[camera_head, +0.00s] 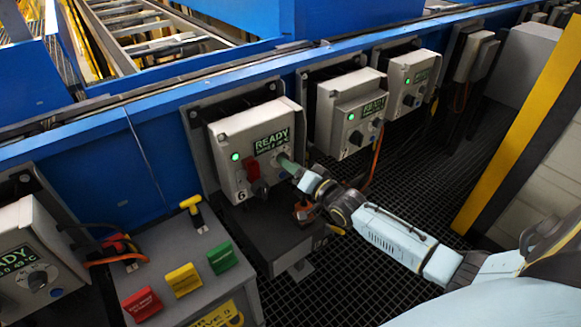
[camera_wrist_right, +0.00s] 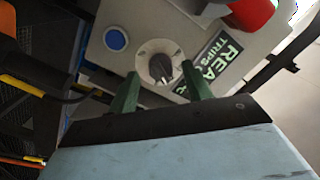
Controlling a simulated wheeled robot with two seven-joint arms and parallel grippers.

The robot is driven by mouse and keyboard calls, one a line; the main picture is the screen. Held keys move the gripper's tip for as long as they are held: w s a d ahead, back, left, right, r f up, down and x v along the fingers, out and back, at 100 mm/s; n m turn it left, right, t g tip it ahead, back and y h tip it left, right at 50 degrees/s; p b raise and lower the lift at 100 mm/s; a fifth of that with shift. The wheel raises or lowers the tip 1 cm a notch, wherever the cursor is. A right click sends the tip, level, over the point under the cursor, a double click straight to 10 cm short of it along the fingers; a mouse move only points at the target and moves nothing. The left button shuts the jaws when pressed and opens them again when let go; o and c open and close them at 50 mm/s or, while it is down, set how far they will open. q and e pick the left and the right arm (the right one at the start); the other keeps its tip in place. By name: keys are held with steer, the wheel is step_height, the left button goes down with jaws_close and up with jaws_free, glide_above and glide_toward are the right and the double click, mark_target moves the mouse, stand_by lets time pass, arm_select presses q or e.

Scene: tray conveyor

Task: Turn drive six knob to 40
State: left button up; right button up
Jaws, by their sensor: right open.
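The drive six box (camera_head: 235,170) is a pale grey cabinet marked 6, with a green READY display (camera_head: 271,141) and a lit green lamp. My right gripper (camera_head: 283,163) reaches its front from the right and covers much of the knob area in the head view. In the right wrist view the knob (camera_wrist_right: 160,68) is a dark pointer on a round pale dial. The two green fingers of my right gripper (camera_wrist_right: 162,88) are open, one on each side of the knob and apart from it. The display (camera_wrist_right: 222,62) is partly behind a finger. My left gripper is not in view.
A red switch (camera_head: 251,169) is on the same box; a blue button (camera_wrist_right: 115,39) sits near the dial. Similar boxes (camera_head: 350,115) line the blue rail to the right. A grey console (camera_head: 180,245) with red, yellow and green blocks stands at lower left.

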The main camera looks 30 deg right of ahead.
steer(key=shift+w, duration=0.5)
steer(key=shift+c, duration=1)
steer(key=c, duration=0.8)
